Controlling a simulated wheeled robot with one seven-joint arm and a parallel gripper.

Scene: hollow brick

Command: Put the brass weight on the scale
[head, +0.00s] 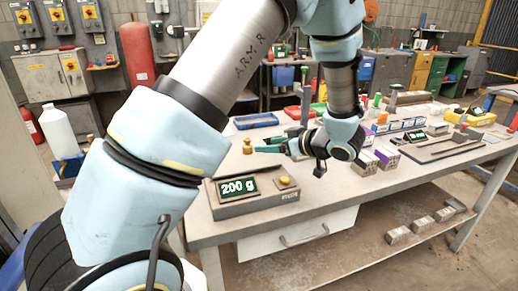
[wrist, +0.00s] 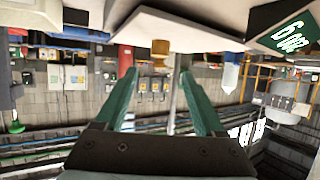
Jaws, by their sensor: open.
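The brass weight (head: 247,146) stands upright on the grey workbench, behind the scale. The scale (head: 240,207) is a low grey box near the front left of the bench. Its lit display (head: 238,188) reads 200 g, and a small round brass-coloured piece (head: 284,182) sits to the right of the display. My gripper (head: 262,144) is open and empty, low over the bench, its fingers pointing left toward the weight. In the upside-down wrist view, the weight (wrist: 160,51) appears between and just beyond my open fingertips (wrist: 158,75). The display (wrist: 288,28) shows at upper right.
A blue tray (head: 256,121) lies behind the weight. A second device with a lit display (head: 416,136) stands farther right. A white bottle (head: 58,131) is at far left. Bare bench lies right of the scale.

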